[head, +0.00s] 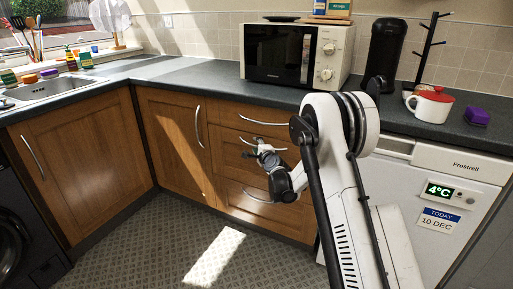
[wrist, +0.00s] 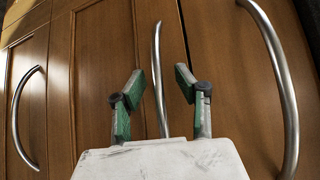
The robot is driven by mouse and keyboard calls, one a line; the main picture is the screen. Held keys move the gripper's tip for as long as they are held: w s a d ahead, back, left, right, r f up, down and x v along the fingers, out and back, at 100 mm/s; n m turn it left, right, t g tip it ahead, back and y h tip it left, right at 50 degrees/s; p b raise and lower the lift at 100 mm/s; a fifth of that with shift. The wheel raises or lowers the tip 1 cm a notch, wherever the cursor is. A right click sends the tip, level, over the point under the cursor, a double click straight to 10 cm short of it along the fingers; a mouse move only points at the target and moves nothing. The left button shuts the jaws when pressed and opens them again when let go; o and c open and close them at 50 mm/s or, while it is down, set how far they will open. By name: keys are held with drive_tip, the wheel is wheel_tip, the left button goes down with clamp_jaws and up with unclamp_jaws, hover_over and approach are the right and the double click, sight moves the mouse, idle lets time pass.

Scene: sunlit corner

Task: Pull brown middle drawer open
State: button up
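My gripper (head: 262,150) is in front of this drawer. In the wrist view its green-padded fingers (wrist: 160,84) are apart, one on each side of the middle handle. The handle shows between them, with a gap on both sides. I cannot tell how deep the fingertips reach around it.
The top drawer (head: 232,113) and bottom drawer (head: 228,195) have similar handles close by. A cupboard door (head: 170,140) is to the left. The patterned floor (head: 150,245) before the drawers is clear.

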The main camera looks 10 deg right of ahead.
clamp_jaws()
drive_tip(key=shift+s+a, duration=0.1)
drive_tip(key=shift+s, duration=0.05)
